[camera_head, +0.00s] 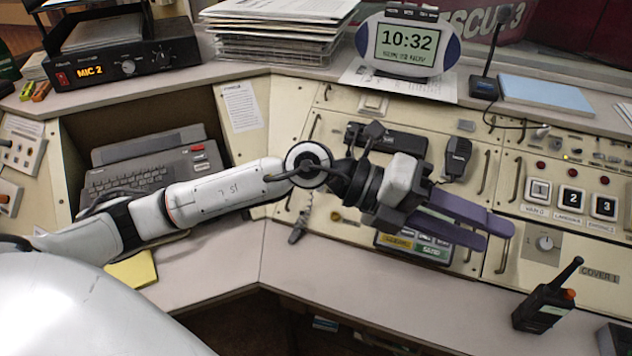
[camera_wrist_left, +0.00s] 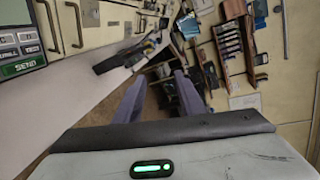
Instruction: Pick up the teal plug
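I cannot make out a teal plug in either view. My left gripper (camera_head: 490,234) reaches from the left across the console's sloped panel in the head view, its purple fingers pointing right. In the left wrist view its two fingers (camera_wrist_left: 160,92) stand apart with nothing between them. It hides part of the panel behind it. A small greyish piece (camera_head: 298,228) hangs on the panel below my forearm; its kind is unclear. My right gripper is in neither view.
A handheld radio (camera_head: 543,303) stands on the front ledge at right. A display unit (camera_head: 415,246) lies just below my left gripper. A black handset (camera_head: 457,158) sits on the panel above the fingers. The front ledge's middle (camera_head: 340,290) is clear.

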